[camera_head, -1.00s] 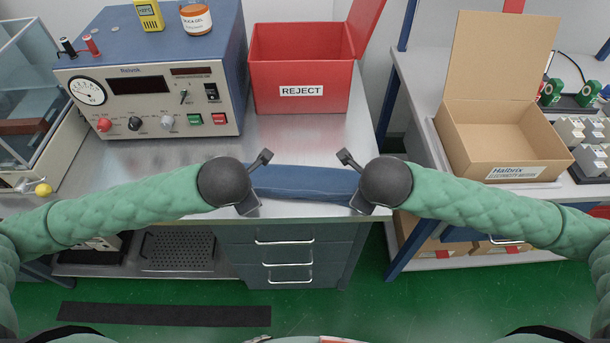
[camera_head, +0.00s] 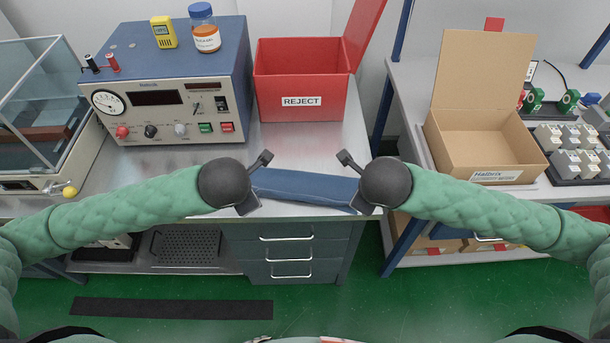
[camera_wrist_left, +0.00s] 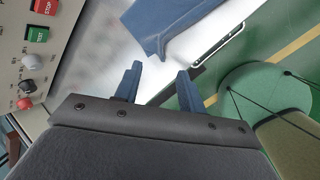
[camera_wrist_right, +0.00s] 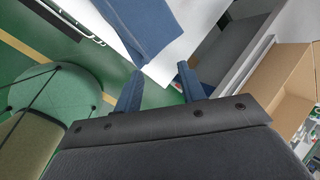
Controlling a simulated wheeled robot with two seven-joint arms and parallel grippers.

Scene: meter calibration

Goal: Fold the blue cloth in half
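The blue cloth (camera_head: 305,187) lies as a narrow folded strip along the front edge of the steel bench. Its left end (camera_wrist_left: 165,22) shows in the left wrist view and its right end (camera_wrist_right: 145,22) in the right wrist view. My left gripper (camera_head: 258,182) is open and empty beside the left end of the cloth; its spread fingers (camera_wrist_left: 158,75) have a gap before the cloth. My right gripper (camera_head: 350,182) is open and empty beside the right end; its spread fingers (camera_wrist_right: 160,75) are also apart from the cloth.
Behind the cloth stand a grey-blue meter test console (camera_head: 170,90) and a red REJECT bin (camera_head: 302,85). An open cardboard box (camera_head: 485,145) is on the right bench (camera_head: 410,100). A glass-sided balance case (camera_head: 40,110) is at far left. Bare bench lies between console and cloth.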

